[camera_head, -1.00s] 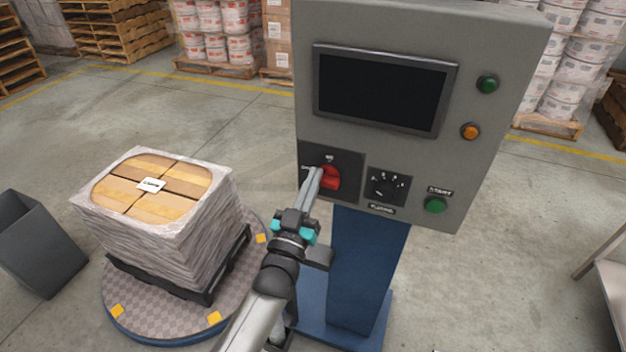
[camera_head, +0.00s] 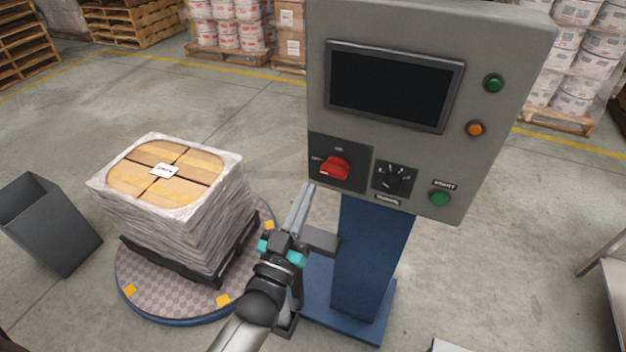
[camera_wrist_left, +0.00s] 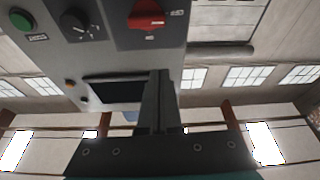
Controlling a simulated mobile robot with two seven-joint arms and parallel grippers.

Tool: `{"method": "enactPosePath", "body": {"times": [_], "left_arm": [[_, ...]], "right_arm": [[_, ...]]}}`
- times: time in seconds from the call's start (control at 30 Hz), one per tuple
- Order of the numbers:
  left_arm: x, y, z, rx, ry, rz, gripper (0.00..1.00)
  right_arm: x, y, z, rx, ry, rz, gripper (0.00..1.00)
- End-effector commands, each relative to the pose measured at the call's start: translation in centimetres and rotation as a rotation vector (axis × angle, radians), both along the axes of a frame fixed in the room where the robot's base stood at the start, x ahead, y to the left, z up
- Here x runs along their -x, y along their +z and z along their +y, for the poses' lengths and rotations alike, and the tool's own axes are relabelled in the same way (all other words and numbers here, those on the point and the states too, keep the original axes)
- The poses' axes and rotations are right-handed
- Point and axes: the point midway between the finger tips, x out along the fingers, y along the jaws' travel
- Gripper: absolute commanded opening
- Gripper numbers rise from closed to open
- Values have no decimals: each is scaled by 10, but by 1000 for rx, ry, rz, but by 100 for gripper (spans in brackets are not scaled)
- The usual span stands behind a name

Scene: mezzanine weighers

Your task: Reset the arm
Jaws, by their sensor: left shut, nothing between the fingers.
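My left gripper (camera_head: 306,190) is shut and empty, just below and to the left of the red rotary switch (camera_head: 334,168) on the grey control panel (camera_head: 480,40), and clear of the switch. In the left wrist view the gripper's fingers (camera_wrist_left: 157,75) are together, with the red switch (camera_wrist_left: 146,14) near the top edge, apart from them. The red knob's handle lies roughly level in the head view. My right gripper is not in view.
The panel has a dark screen (camera_head: 395,87), a black dial (camera_head: 393,179) and a green start button (camera_head: 439,198). A wrapped pallet load (camera_head: 185,215) stands on the round turntable (camera_head: 160,300) at left, beside a grey bin (camera_head: 50,225). A table edge (camera_head: 610,265) shows at right.

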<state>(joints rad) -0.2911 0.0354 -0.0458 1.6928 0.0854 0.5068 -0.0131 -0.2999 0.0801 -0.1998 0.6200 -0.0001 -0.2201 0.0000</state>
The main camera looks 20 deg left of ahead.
Motion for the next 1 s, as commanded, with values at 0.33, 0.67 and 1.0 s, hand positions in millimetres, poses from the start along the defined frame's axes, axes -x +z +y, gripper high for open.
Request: {"method": "enactPosePath", "body": {"times": [0.33, 0.67, 1.0], "left_arm": [[8, -2, 0, 0, 0, -1, 0], [7, -3, 0, 0, 0, 1, 0], [19, -161, -13, -37, -41, 368, 0]], "right_arm": [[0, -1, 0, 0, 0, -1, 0], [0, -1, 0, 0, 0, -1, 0], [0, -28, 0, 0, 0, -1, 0]]}}
